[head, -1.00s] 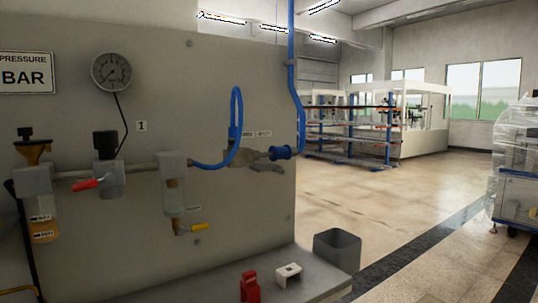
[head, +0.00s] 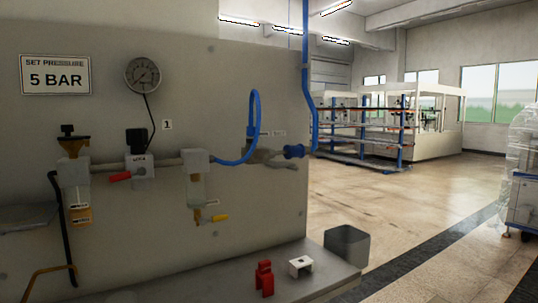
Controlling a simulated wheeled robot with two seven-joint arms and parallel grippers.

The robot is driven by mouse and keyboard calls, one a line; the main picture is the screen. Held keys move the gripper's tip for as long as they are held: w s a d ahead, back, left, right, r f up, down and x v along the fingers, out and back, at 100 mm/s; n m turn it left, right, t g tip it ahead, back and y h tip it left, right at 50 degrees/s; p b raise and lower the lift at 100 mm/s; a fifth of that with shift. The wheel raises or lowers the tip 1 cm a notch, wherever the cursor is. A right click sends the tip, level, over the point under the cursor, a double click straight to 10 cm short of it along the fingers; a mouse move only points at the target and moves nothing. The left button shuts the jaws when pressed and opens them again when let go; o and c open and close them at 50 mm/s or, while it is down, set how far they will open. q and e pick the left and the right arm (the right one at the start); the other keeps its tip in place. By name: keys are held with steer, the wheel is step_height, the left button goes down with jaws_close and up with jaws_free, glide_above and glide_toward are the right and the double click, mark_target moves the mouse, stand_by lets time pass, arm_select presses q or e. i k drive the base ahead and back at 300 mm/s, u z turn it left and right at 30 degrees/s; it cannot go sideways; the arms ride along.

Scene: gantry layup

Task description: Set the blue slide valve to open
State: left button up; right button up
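A blue sleeve (head: 294,151), which looks like the blue slide valve, sits at the right end of a grey fitting (head: 262,155) near the right edge of the grey panel. A blue hose (head: 255,100) loops up beside this fitting and back left to the air line. A small label is partly visible behind the hose, too small to read. Whether the slide is open or closed cannot be told at this size. Neither of my grippers is in view.
The panel (head: 240,60) carries a gauge (head: 143,75), a red lever (head: 120,176), a yellow lever (head: 220,218) and a "SET PRESSURE 5 BAR" sign (head: 55,75). A red part (head: 264,278) and a white block (head: 300,266) lie on the ledge below. A grey bin (head: 347,243) stands at right.

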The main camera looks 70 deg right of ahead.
mark_target(298, 150)
steer(key=k, duration=0.55)
steer(key=z, duration=0.9)
